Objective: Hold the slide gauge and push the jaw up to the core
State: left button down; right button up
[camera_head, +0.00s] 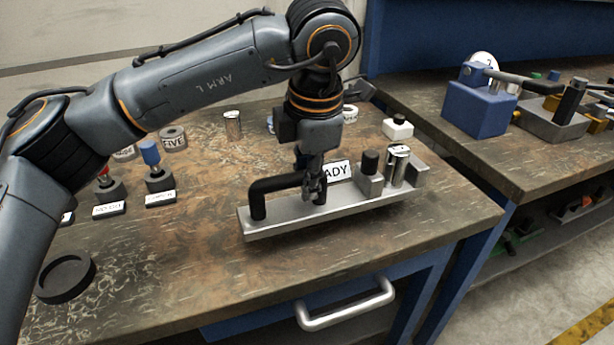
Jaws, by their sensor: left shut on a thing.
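The slide gauge is a long grey metal bar (285,226) lying near the front edge of the table. It has a black bent handle (258,205) at its left part. The sliding jaw (370,184) is a grey block with a black knob on top. The core (398,168), a shiny silver cylinder, stands upright on the bar between the jaw and the fixed end block (413,172). The jaw is close beside the core; I cannot tell whether they touch. My left gripper (316,195) is shut on the handle's right part and partly hides it. My right gripper is not in view.
A white sign (336,170) ending in "ADY" stands behind the gauge. Another silver cylinder (232,125) stands at the back. Labelled plug gauges (158,178) and a black ring (65,277) are at left. A blue fixture (478,106) is on the right bench.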

aim_at(333, 179)
pick_arm(q)
jog(key=shift+w+f, duration=0.4)
jog(key=shift+w, duration=0.25)
jog(key=shift+w+f, duration=0.5)
jog(key=shift+w, duration=0.1)
jog(key=shift+w+f+b, duration=0.3)
jog(key=shift+w+f, duration=0.05)
jog(key=shift+w, duration=0.15)
jog(key=shift+w+f, duration=0.3)
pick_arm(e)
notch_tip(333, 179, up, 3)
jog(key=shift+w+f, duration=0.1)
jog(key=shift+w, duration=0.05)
pick_arm(q)
jog(key=shift+f, duration=0.1)
jog(key=shift+f, duration=0.1)
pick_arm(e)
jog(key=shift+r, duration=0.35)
pick_arm(q)
jog(key=shift+f, duration=0.1)
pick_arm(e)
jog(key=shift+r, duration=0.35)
